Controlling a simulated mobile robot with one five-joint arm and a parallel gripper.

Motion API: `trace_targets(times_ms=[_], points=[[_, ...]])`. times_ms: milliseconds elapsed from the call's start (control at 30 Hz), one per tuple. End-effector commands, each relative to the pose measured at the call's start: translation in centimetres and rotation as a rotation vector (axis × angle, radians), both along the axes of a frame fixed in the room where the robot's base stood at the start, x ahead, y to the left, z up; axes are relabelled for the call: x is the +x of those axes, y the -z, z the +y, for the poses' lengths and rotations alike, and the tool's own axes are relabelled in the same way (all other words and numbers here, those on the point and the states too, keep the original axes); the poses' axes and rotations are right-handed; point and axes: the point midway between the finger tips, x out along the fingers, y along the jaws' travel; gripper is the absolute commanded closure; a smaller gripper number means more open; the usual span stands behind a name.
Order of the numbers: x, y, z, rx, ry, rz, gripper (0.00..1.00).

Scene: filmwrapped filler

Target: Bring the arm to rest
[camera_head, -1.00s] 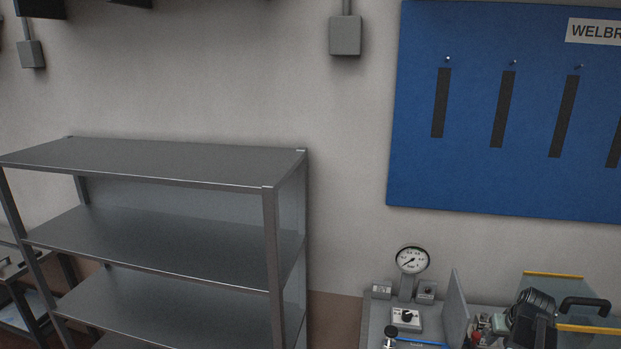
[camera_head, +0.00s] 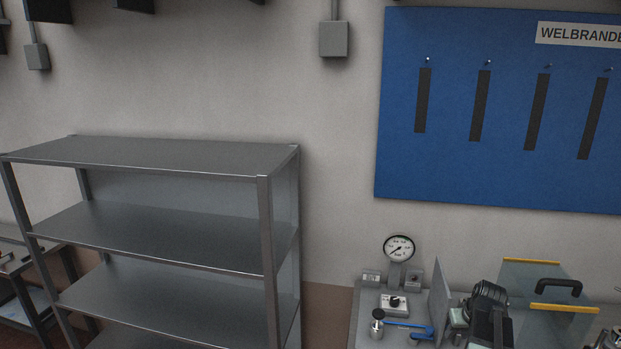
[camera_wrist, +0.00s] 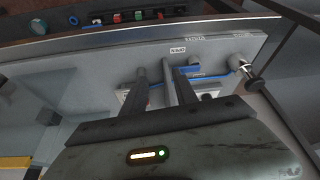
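My gripper (camera_wrist: 160,80) shows in the wrist view above a grey bench panel, with its two dark fingers pointing up the picture and a gap between them. A pale rod shows in that gap; I cannot tell whether it is touched. Nothing is clearly gripped. In the head view, what looks like my dark arm (camera_head: 489,312) is at the lower right, over the bench beside an upright grey plate. The fingers are not clear in that view.
A pressure gauge (camera_head: 399,248) stands on the bench, with a blue-handled part (camera_head: 408,326) in front. A clear case with yellow edges (camera_head: 548,285) is at right. An empty grey shelf (camera_head: 180,155) stands left. A blue board (camera_head: 450,170) hangs behind.

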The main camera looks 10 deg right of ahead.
Motion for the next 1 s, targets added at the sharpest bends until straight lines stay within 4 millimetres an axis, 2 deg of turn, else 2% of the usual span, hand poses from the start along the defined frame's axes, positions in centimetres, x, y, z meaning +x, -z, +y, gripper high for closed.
trace_targets(times_ms=[167,267,367,400,500,600,700,800,833,1000], points=[[3.6,1.5,7.0,-0.004,-0.118,0.005,0.65],[5.5,2.6,12.7,-0.005,-0.207,0.02,0.65],[6.7,4.2,20.4,0.0,-0.311,0.049,0.65],[6.7,4.9,23.8,0.003,-0.351,0.068,0.65],[5.8,6.4,31.6,0.013,-0.429,0.125,0.65],[3.6,7.7,37.5,0.018,-0.468,0.191,0.65],[0.6,8.5,40.9,0.022,-0.448,0.271,0.65],[-2.4,8.3,40.0,0.032,-0.326,0.358,0.65],[-2.8,8.3,39.9,0.035,-0.295,0.376,0.65],[-3.0,8.3,39.6,0.047,-0.236,0.394,0.65]])
